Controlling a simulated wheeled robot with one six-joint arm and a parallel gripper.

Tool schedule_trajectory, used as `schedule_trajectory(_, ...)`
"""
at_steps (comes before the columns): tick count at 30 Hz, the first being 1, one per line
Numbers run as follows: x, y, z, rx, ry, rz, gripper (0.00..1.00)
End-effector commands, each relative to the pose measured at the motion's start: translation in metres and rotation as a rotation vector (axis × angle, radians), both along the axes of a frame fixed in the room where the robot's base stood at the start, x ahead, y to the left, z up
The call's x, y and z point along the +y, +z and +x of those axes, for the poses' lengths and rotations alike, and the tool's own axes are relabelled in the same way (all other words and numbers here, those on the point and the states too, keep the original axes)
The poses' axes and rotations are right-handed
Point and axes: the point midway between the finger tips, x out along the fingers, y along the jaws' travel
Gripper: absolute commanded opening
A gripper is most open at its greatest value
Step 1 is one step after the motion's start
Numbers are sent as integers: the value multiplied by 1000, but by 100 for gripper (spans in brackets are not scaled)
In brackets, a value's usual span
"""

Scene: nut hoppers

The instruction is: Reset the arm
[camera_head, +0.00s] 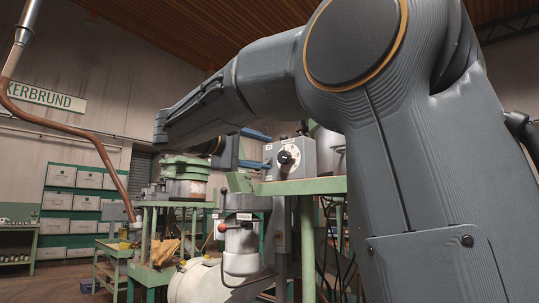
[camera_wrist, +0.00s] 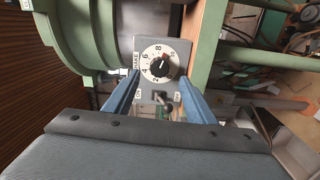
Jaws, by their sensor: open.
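My gripper (camera_head: 268,150) has two blue fingers, open and with nothing between them. It reaches toward a grey control box (camera_head: 306,158) with a round white dial and a black knob (camera_head: 285,157). In the wrist view my gripper (camera_wrist: 160,86) points at the same box (camera_wrist: 146,45), whose numbered dial (camera_wrist: 148,68) shows between the fingers. A small toggle switch (camera_wrist: 160,97) sits below the dial. The fingertips appear close to the box, but I cannot tell whether they touch it. My grey arm fills the right of the head view and hides what is behind it.
A green bench edge (camera_head: 300,187) runs beneath the control box. Green machinery (camera_head: 186,165) stands behind, with storage drawers (camera_head: 60,200) along the far wall. A green cylindrical body (camera_wrist: 75,35) lies beside the box.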

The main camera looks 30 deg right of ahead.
Motion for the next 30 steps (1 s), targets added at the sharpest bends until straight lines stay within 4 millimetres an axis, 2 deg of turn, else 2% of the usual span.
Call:
schedule_trajectory(17, 4, 0, -2, 0, 0, 0, 50)
schedule_trajectory(20, 5, -7, -1, 10, 7, 14, 50)
schedule_trajectory(23, 9, -35, -1, 54, 34, 68, 50)
schedule_trajectory(26, 18, -89, -3, 134, 81, 173, 50)
schedule_trajectory(30, 39, -182, -20, 258, 147, 368, 50)
